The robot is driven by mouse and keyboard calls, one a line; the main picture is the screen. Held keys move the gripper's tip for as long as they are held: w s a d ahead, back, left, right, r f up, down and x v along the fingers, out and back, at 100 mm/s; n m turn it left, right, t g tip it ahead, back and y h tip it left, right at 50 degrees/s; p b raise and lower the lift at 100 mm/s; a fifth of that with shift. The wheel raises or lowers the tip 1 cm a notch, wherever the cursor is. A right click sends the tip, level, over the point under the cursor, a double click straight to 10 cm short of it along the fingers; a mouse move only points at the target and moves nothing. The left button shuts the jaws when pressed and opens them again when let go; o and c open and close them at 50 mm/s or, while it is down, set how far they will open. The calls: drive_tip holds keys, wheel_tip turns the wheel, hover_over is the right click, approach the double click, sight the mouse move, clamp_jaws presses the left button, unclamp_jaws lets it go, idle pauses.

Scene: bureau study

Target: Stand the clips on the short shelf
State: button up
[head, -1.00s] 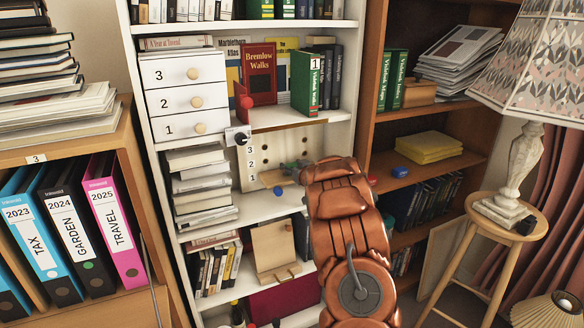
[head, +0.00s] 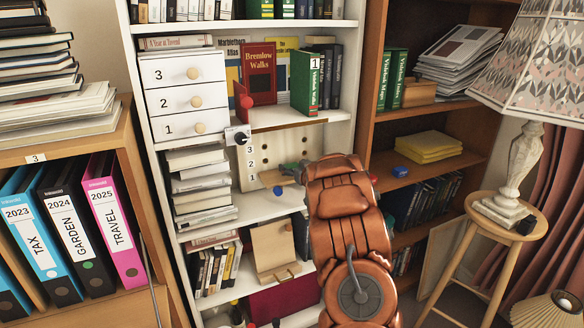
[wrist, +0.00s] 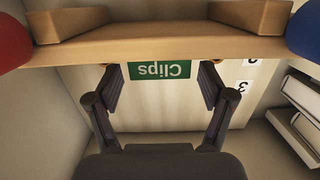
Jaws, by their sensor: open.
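My gripper (wrist: 160,95) is open in the wrist view, its two dark fingers spread. It also shows in the head view (head: 296,168), mostly hidden by my arm. A green face reading "Clips" (wrist: 158,71) appears upside down between the fingertips, with a gap on both sides. I cannot tell how deep the thing behind this face is. A wooden board (wrist: 180,50), seemingly the short shelf, crosses the top of the wrist view, right against the green face's edge. In the head view its pale left end (head: 272,178) shows; my arm hides much of the rest.
A red ball (wrist: 10,42) and a blue ball (wrist: 304,30) flank the board. A pale panel (head: 246,168) with numbers and holes stands behind. Stacked books (head: 202,190) stand left of this bay. A white drawer unit (head: 184,95) and a red book (head: 259,73) are above.

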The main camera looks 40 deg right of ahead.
drive_tip(key=v, duration=1)
drive_tip(key=shift+s, duration=0.2)
drive_tip(key=shift+a, duration=0.2)
drive_tip(key=s+a+f+g, duration=0.1)
drive_tip(key=s+a+g, duration=0.55)
drive_tip(key=a, duration=0.65)
drive_tip(key=s+a+f+g, duration=0.1)
drive_tip(key=s+a+g, duration=0.5)
drive_tip(key=a, duration=0.7)
drive_tip(key=s+a+f+n+g+y, duration=0.1)
drive_tip(key=s+a+n+g+y, duration=0.2)
drive_tip(key=s+a, duration=1.9)
drive_tip(key=s+g+y, duration=0.2)
drive_tip(key=s+g, duration=0.1)
drive_tip(key=s, duration=0.1)
drive_tip(key=shift+n, duration=0.4)
drive_tip(key=shift+a+f, duration=0.1)
drive_tip(key=shift+f, duration=0.05)
